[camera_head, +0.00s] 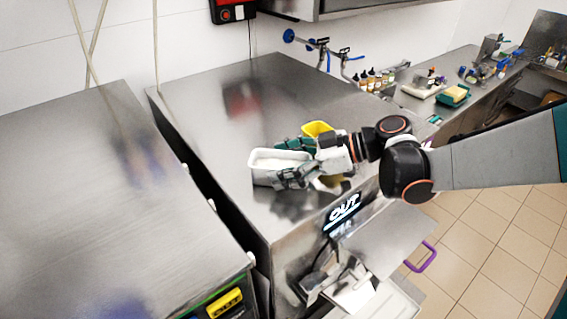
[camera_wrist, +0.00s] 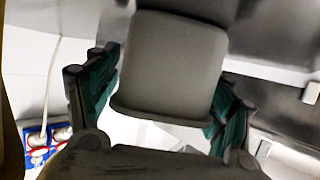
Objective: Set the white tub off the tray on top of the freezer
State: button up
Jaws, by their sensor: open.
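The white tub (camera_head: 264,178) is at the front part of the steel freezer top (camera_head: 215,120); I cannot tell whether it touches the surface. My gripper (camera_head: 285,160) reaches in from the right, with one green-padded finger on each side of the tub. In the wrist view the tub (camera_wrist: 168,70) looks grey and sits between the spread fingers of my gripper (camera_wrist: 160,98). The fingers are open around it, close to its sides. No tray can be made out in either view.
A yellow tub (camera_head: 317,128) stands just behind my gripper, partly hidden by it. Bare freezer top lies left of and behind the tub. A dark gap separates this freezer from the left machine (camera_head: 90,190). Bottles (camera_head: 375,78) stand on the counter at the back right.

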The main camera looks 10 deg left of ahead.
jog(key=shift+d, duration=0.1)
jog(key=b+v, duration=0.1)
jog(key=v, duration=1.1)
